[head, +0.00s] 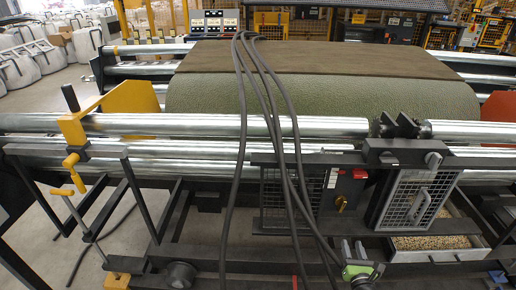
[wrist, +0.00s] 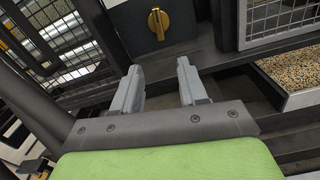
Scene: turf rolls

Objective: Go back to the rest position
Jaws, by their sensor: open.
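My gripper (head: 358,250) is low in the head view, in front of the machine's lower frame. Its green and grey body shows near the bottom edge. In the wrist view my gripper (wrist: 160,68) has its two grey fingers apart, with nothing between them. Beyond the fingertips is a dark control box with a yellow rotary knob (wrist: 158,22). The same control box (head: 342,190) shows above my gripper in the head view. The fingers appear apart from the knob.
A big green turf roll (head: 320,98) lies behind long steel rollers (head: 190,125). Dark cables (head: 262,100) hang across the front. A mesh door (head: 415,203) and a tray of tan granules (head: 432,243) are at right. White sacks (head: 20,68) stand far left.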

